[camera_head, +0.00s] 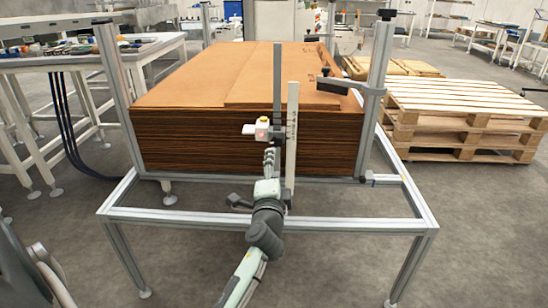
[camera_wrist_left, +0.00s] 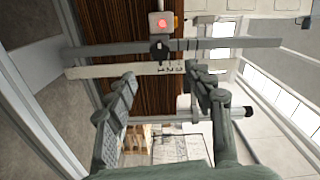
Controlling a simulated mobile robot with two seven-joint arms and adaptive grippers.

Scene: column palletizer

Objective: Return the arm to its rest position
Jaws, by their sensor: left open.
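My left arm comes up from the bottom of the head view. Its left gripper (camera_head: 270,160) points toward the front of a stack of brown cardboard sheets (camera_head: 250,140). In the left wrist view the gripper (camera_wrist_left: 162,78) has its two fingers spread wide, with nothing held between them. Beyond the fingertips runs a white marked strip (camera_wrist_left: 150,69), which stands upright just right of the gripper in the head view (camera_head: 292,135). Whether a finger touches it I cannot tell. The right gripper is not in view.
A grey post (camera_head: 277,85) and a small box with a red button (camera_head: 263,124) stand close by the gripper. A metal frame (camera_head: 340,226) surrounds the stack. Wooden pallets (camera_head: 455,108) lie right, a cluttered table (camera_head: 85,58) left. Floor is clear at lower right.

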